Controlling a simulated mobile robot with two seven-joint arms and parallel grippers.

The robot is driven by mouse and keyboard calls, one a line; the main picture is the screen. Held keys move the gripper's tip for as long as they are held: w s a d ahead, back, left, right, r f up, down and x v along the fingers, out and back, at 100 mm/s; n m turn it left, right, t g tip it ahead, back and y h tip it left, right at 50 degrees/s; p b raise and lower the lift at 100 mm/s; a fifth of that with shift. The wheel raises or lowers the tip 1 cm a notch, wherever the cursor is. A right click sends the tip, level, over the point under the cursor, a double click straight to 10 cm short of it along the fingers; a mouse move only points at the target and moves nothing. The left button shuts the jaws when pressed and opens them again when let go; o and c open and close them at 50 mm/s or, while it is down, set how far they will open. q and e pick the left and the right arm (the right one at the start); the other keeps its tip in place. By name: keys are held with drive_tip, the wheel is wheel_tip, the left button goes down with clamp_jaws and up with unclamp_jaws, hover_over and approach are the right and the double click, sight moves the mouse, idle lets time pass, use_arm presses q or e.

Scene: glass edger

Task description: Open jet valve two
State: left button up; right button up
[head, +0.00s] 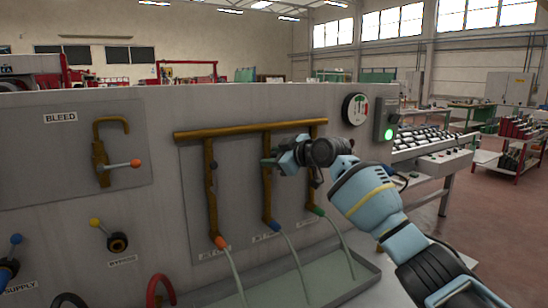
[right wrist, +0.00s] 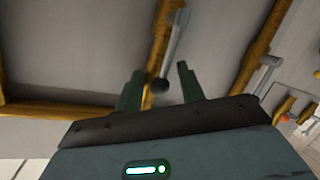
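Three brass jet pipes hang from a brass header (head: 250,128) on the grey panel. The middle pipe (head: 267,195), above a blue-tipped hose, stands behind my right gripper (head: 272,161). In the right wrist view, my right gripper (right wrist: 158,75) is open, its two green fingers apart. A grey lever (right wrist: 177,38) with a dark ball knob (right wrist: 158,86) shows on a brass pipe, with the knob appearing between the fingers; contact cannot be told. In the head view the gripper hides the middle valve's lever. My left gripper is not in view.
A pressure gauge (head: 355,109) and a box with a lit green button (head: 387,134) are at right. A trough (head: 340,278) runs below the hoses.

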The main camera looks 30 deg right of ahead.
drive_tip(key=shift+s+r, duration=0.1)
drive_tip(key=v, duration=0.7)
drive_tip(key=shift+s, duration=0.25)
drive_tip(key=shift+d, duration=0.15)
idle(0.3)
